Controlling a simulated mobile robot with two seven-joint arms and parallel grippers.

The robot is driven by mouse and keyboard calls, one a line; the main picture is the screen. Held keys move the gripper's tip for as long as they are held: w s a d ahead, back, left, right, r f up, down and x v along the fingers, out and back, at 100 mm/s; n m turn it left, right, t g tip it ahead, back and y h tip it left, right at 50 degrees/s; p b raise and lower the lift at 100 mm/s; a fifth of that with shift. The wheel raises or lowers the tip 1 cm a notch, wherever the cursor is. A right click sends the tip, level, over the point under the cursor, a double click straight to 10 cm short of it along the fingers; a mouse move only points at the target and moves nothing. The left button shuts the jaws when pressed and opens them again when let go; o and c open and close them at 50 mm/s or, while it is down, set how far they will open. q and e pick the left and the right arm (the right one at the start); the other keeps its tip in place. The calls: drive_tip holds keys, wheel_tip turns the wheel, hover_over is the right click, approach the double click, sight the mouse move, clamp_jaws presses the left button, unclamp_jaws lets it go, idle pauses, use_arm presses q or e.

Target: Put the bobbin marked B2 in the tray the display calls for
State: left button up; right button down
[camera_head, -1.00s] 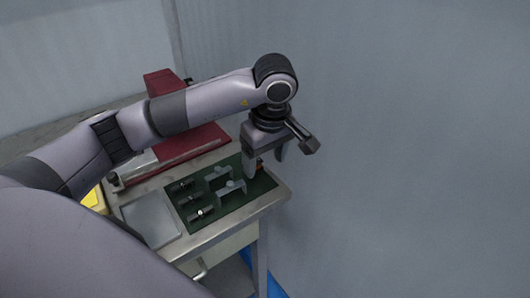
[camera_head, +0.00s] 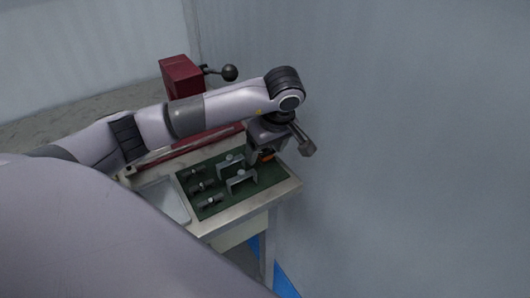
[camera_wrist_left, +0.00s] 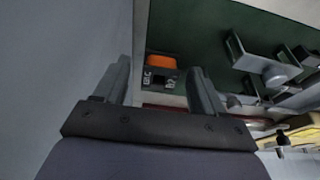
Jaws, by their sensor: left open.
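My left gripper (camera_head: 262,160) is open and points down over the far right end of the green mat (camera_head: 222,205). An orange-and-dark block (camera_head: 267,156) with pale markings is at its fingers, partly hidden by them. In the left wrist view this block (camera_wrist_left: 161,70) shows between the two open fingers of the gripper (camera_wrist_left: 160,68), apart from both. A pale shallow tray (camera_head: 168,203) is left of the mat. No display is readable. My right gripper is not in view.
Grey brackets (camera_head: 241,179) stand on the mat close left of my gripper. Several small dark cylindrical parts (camera_head: 203,187) lie farther left on it. A red machine (camera_head: 181,76) with a ball-ended crank (camera_head: 229,73) is behind my arm. A wall is at the right.

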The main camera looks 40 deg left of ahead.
use_arm(q)
drive_tip(key=c, duration=1.2)
drive_tip(key=shift+r, duration=0.15)
